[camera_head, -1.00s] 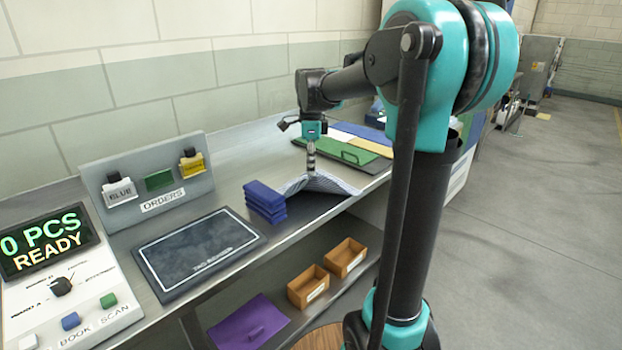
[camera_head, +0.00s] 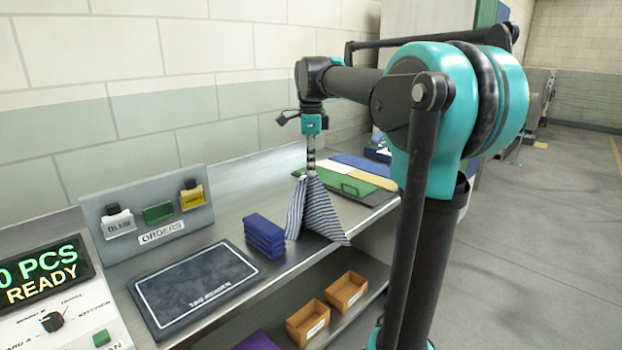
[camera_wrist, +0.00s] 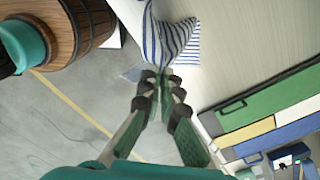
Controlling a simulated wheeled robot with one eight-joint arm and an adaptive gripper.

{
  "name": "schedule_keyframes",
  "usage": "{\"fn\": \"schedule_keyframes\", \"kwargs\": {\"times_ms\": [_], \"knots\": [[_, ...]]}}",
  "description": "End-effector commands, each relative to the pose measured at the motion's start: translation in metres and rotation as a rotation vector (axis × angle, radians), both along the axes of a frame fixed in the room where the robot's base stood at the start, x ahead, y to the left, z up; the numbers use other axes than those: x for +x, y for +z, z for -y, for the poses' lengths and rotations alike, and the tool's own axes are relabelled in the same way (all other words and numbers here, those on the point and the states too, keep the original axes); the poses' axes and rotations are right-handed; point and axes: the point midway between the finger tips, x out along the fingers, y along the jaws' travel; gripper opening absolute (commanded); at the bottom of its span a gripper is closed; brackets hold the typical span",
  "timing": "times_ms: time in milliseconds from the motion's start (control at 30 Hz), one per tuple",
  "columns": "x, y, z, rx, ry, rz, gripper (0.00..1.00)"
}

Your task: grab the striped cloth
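The striped cloth (camera_head: 314,212) is white with dark blue stripes and hangs in a peaked, tent-like shape below my gripper (camera_head: 311,170). My gripper is shut on the cloth's top and points down above the counter. The cloth's lower edge is at counter height, with one corner over the front edge. I cannot tell whether the hem still touches the counter. In the wrist view the cloth (camera_wrist: 172,40) spreads out beyond the fingertips of my gripper (camera_wrist: 163,78), which meet at its pinched part.
A stack of blue folded pieces (camera_head: 265,236) stands just left of the cloth. Green, cream and blue flat boards (camera_head: 350,182) lie to the right. A dark mat (camera_head: 195,286) lies front left, below an orders stand (camera_head: 148,212). Orange bins (camera_head: 308,322) sit on the lower shelf.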

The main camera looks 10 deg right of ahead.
Motion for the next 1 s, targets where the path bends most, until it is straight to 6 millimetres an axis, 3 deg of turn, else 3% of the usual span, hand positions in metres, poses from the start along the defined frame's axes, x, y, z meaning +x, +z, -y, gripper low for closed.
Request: {"fn": "schedule_keyframes", "kwargs": {"times_ms": [200, 533, 800, 1000], "knots": [[0.000, 0.050, 0.000, 0.000, 0.000, 0.000, 0.00], [0.000, 0.085, 0.000, 0.000, 0.000, 0.000, 0.00], [0.000, 0.143, 0.000, 0.000, 0.000, 0.000, 0.00], [0.000, 0.163, 0.000, 0.000, 0.000, 0.000, 0.00]]}}
